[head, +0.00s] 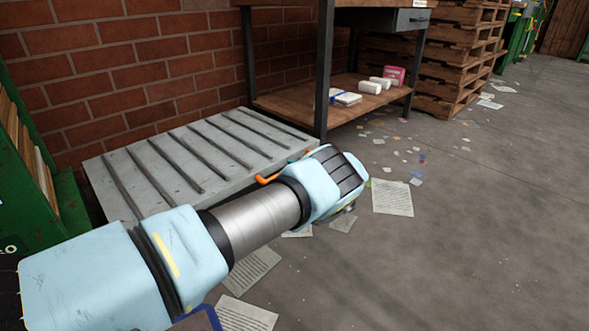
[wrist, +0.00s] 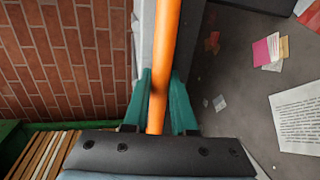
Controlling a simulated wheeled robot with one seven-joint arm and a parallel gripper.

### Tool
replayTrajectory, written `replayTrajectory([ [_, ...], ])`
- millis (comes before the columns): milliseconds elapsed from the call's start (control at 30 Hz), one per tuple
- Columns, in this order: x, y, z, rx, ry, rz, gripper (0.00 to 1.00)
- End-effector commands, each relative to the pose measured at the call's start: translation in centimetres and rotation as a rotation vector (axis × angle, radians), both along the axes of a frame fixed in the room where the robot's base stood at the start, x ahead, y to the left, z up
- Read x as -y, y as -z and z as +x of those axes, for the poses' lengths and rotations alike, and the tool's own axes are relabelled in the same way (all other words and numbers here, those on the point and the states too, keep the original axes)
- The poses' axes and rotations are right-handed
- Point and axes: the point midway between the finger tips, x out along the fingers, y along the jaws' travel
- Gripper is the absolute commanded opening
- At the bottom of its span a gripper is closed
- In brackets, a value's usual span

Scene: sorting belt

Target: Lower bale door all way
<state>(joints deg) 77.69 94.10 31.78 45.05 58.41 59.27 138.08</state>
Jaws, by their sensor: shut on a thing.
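The bale door is a grey ribbed metal panel (head: 205,152) in the head view, lying nearly flat in front of the brick wall. Its edge (wrist: 146,45) shows as a thin pale strip in the wrist view. An orange handle (head: 268,179) is at the door's right edge. In the wrist view the orange bar (wrist: 163,60) runs between the teal fingers of my gripper (wrist: 161,98), which is shut on it. In the head view my arm hides the door's near corner and most of the handle. I cannot tell the gap between door and floor.
A green machine frame (head: 70,205) stands at the left. A workbench with a wooden lower shelf (head: 290,108) stands close behind the door, its leg (head: 324,70) near the door's far corner. Papers (head: 392,197) lie on the floor. The concrete at right is mostly open.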

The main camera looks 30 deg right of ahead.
Motion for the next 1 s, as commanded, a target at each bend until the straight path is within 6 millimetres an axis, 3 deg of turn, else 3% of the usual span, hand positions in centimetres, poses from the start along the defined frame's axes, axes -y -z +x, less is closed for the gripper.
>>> replayTrajectory([
  [33,-0.3,1.3,-0.1,-0.005,-0.006,0.010,0.00],
  [133,-0.4,1.9,-0.1,-0.008,-0.007,0.023,0.00],
  [733,-0.6,3.0,-0.1,-0.022,-0.006,0.039,0.00],
  [767,-0.6,3.1,-0.1,-0.022,-0.007,0.039,0.28],
  [1000,-0.5,2.8,-0.1,-0.018,-0.007,0.038,0.55],
])
